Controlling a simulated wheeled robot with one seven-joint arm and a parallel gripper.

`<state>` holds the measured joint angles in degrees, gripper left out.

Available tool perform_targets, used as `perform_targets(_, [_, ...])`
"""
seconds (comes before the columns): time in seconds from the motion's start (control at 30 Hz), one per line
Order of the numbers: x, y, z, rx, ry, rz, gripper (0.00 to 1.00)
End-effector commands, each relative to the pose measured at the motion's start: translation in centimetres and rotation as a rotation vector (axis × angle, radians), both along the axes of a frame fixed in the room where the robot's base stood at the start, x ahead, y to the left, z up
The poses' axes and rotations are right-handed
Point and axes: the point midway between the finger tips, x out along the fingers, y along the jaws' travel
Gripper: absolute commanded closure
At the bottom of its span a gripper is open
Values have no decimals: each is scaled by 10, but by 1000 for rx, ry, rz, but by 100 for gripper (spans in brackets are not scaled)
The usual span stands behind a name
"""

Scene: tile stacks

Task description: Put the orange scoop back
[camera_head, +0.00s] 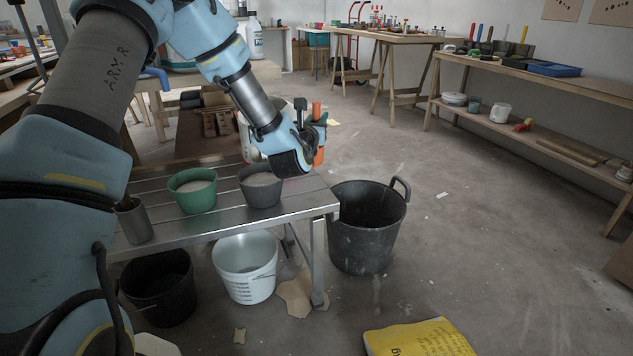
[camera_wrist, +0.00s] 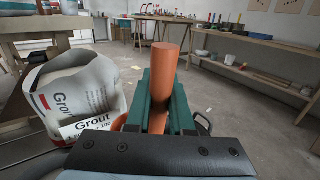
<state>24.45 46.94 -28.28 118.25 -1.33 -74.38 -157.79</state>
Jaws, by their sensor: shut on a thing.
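My gripper (camera_head: 314,132) is shut on the orange scoop (camera_head: 317,109), above the right end of the slatted metal bench (camera_head: 225,226). In the wrist view the scoop's round orange handle (camera_wrist: 165,62) stands up between the green fingers, and some orange shows below them. The rest of the scoop is hidden by the gripper. An open Grout bag (camera_wrist: 90,85) stands left of the gripper in the wrist view. On the bench are a green tub (camera_head: 195,198) and a dark grey tub (camera_head: 260,194), both holding pale powder, and a metal cup (camera_head: 134,222).
A large black bucket (camera_head: 362,248) stands on the floor right of the bench. A white bucket (camera_head: 245,275) and a black bucket (camera_head: 160,300) stand under its front edge. A yellow bag (camera_head: 420,338) lies in front. Floor to the right is mostly clear before the wooden shelves (camera_head: 560,95).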

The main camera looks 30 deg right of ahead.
Motion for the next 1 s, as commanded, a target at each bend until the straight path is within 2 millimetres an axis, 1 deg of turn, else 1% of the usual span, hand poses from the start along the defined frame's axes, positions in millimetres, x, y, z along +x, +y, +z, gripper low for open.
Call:
perform_targets(0.07, [0, 0, -3, 0, 0, 0, 100])
perform_targets(0.33, [-1, -1, -50, 1, 0, -1, 100])
perform_targets(0.4, [0, 0, -58, 1, 1, 0, 100])
perform_targets(0.57, [0, 0, -68, 0, 0, -1, 100])
perform_targets(0.77, [-1, -1, -96, 1, 0, -1, 100])
perform_targets(0.83, [-1, -1, -100, 0, 0, -1, 100])
perform_targets(1.0, [0, 0, -100, -1, -1, 0, 100])
